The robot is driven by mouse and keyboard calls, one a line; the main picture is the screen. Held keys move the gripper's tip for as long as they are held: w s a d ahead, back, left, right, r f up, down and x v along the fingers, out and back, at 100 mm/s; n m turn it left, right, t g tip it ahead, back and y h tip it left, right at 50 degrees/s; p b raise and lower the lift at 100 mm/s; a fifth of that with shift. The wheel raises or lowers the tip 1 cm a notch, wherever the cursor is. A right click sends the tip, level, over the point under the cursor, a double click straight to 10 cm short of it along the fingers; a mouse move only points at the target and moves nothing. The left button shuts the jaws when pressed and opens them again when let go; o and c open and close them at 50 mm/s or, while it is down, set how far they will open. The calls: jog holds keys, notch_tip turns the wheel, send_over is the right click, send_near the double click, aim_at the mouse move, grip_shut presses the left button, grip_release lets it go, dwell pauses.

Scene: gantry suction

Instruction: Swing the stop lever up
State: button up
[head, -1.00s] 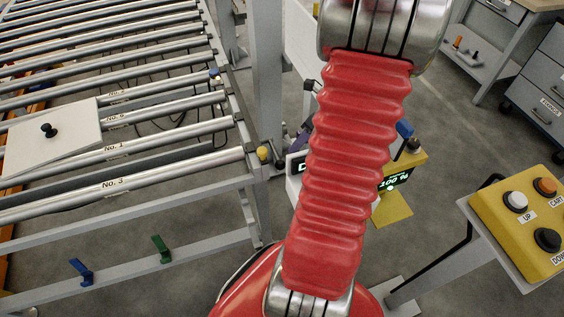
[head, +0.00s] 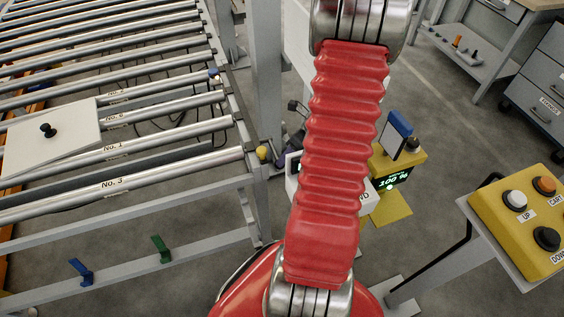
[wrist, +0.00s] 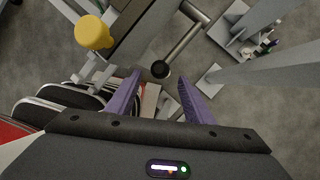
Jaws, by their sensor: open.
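A metal rod with a black ball knob (wrist: 160,69), which looks like the stop lever, shows in the wrist view beside the conveyor frame. The rod slants from the knob up to the right. My gripper (wrist: 161,77) is open, its two purple fingers apart with the knob between their tips in the picture. I cannot tell how far the knob is in depth or whether anything touches. In the head view the gripper is mostly hidden behind my red arm; a bit of purple shows left of it. The lever is not clear there.
A yellow knob (wrist: 94,32) sits left of the fingers, at the frame corner; it also shows in the head view (head: 262,153). The roller conveyor (head: 120,187) fills the left, with a white plate (head: 60,140) on it. A yellow button box (head: 525,220) stands right.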

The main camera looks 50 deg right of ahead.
aim_at(275, 153)
jog(key=shift+x, duration=2.55)
jog(key=shift+c, duration=0.2)
grip_shut()
jog(key=shift+a, duration=0.15)
